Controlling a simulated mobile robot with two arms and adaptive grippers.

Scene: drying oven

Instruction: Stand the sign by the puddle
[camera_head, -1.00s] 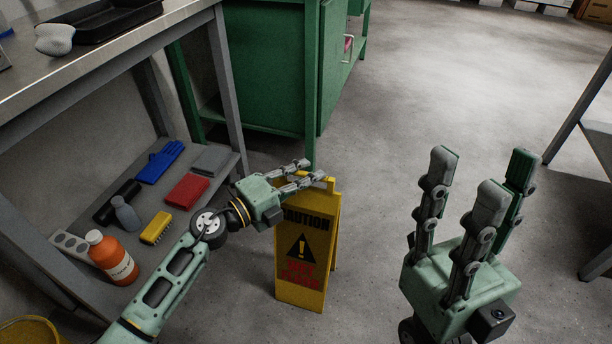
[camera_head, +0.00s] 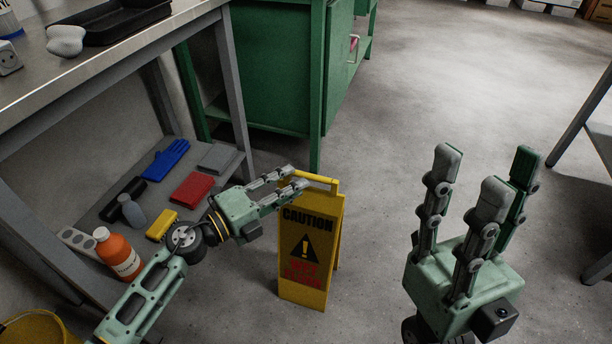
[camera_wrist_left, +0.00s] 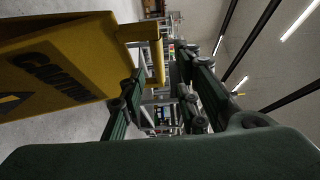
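The yellow caution sign (camera_head: 310,250) stands upright on the grey floor, its two panels a little apart at the right edge. Its top handle (camera_head: 318,180) is clear to see. My left gripper (camera_head: 296,178) is at the sign's upper left edge, with its fingers apart and nothing held between them. In the left wrist view the sign (camera_wrist_left: 60,65) fills the upper left, beside the spread fingers (camera_wrist_left: 165,95). I cannot tell whether a finger touches the sign. My right gripper (camera_head: 487,180) is open and empty, fingers up, right of the sign. I cannot make out a puddle.
A metal bench (camera_head: 100,70) at the left has a lower shelf with an orange bottle (camera_head: 118,256), a red box (camera_head: 192,189) and blue gloves (camera_head: 165,160). A green cabinet (camera_head: 270,70) stands behind the sign. A yellow bucket (camera_head: 32,332) is at lower left. Floor beyond is open.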

